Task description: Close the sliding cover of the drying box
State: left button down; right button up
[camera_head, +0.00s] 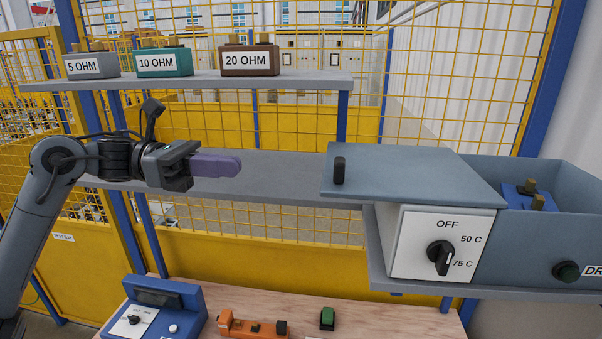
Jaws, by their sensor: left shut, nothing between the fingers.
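The drying box (530,245) is a grey-blue open-topped box on the right, with a white dial panel (443,245). Its sliding cover (420,174) is a flat grey-blue plate with a dark upright handle (339,171) near its left end. The cover sits to the left and sticks out past the box's left side; the box's right part is open. A blue block with brass terminals (528,196) is inside the open part. My left gripper (236,165) is shut and empty, its purple fingers pointing right, left of the handle and apart from it. My right gripper is not visible.
A shelf (310,82) above holds resistor blocks marked 5 OHM (92,65), 10 OHM (165,62) and 20 OHM (250,60). A lower grey shelf (280,170) lies behind my gripper. A wooden table (370,320) below carries a blue meter (155,312) and an orange device (252,327).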

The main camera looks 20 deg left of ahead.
pick_arm(q)
jog(key=r+p+x, duration=0.1)
jog(key=p+x, duration=0.4)
jog(key=x, duration=0.9)
jog(key=shift+s, duration=0.25)
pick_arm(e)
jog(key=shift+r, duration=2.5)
pick_arm(q)
jog(key=shift+d+f, duration=0.1)
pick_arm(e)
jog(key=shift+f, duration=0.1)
